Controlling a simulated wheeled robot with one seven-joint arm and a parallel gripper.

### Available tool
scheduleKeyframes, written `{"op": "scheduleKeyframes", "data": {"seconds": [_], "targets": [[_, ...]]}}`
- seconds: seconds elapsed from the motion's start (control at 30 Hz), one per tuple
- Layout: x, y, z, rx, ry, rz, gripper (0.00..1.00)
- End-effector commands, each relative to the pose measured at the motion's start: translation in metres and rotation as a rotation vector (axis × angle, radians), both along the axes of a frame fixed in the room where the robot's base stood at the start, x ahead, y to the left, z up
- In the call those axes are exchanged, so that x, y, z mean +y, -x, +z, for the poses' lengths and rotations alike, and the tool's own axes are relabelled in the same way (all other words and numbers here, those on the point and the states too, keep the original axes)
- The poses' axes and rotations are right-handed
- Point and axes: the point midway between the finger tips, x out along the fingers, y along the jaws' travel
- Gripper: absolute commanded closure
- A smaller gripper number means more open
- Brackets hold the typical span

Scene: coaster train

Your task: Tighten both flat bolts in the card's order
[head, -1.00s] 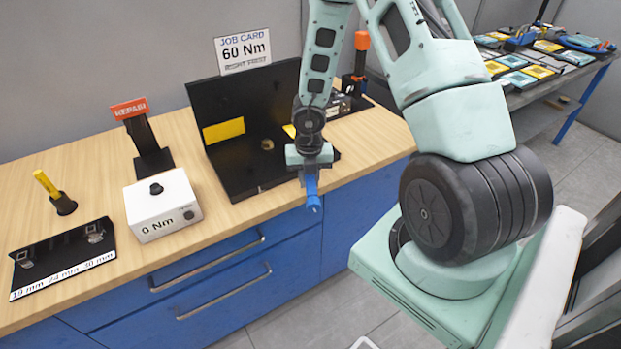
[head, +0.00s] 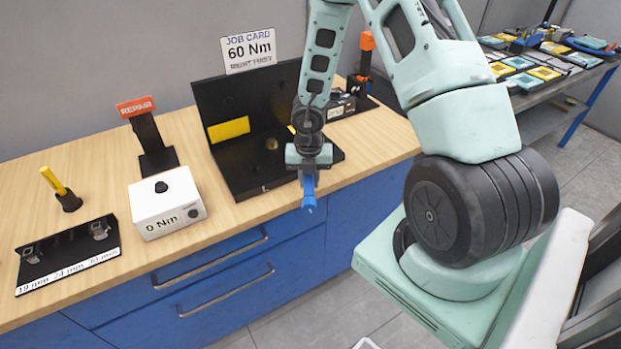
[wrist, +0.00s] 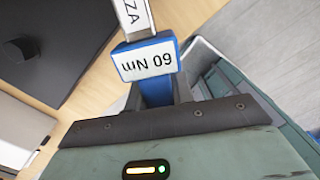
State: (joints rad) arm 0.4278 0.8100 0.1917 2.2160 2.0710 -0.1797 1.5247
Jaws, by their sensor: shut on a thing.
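My gripper (head: 309,170) is shut on a blue torque wrench (head: 309,194), above the bench's front edge by the black fixture (head: 242,181). In the wrist view the wrench's blue block (wrist: 149,60) reads "60 Nm", upside down, and a grey shaft runs on from it. The job card (head: 249,50) reads "60 Nm" and "RIGHT FIRST". One round brass-coloured bolt (head: 271,143) shows on the fixture, beside a yellow plate (head: 228,130). My arm hides the fixture's right part, so I cannot see a second bolt. The wrench's working end is not clear in the head view.
A white box (head: 167,205) reading "0 Nm" stands left of the fixture. A black socket rack (head: 68,254) marked 19, 24 and 30 mm holds two visible pieces. A yellow-handled tool (head: 55,183), a REPAIR stand (head: 152,145) and an orange-topped post (head: 366,55) also stand there.

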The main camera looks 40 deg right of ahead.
Motion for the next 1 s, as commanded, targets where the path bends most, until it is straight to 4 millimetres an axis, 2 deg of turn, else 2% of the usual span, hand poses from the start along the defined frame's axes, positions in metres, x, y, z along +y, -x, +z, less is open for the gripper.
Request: {"op": "scheduleKeyframes", "data": {"seconds": [1.0], "targets": [[0.0076,-0.0083,0.0004,-0.001,0.001,-0.075,1.0]]}}
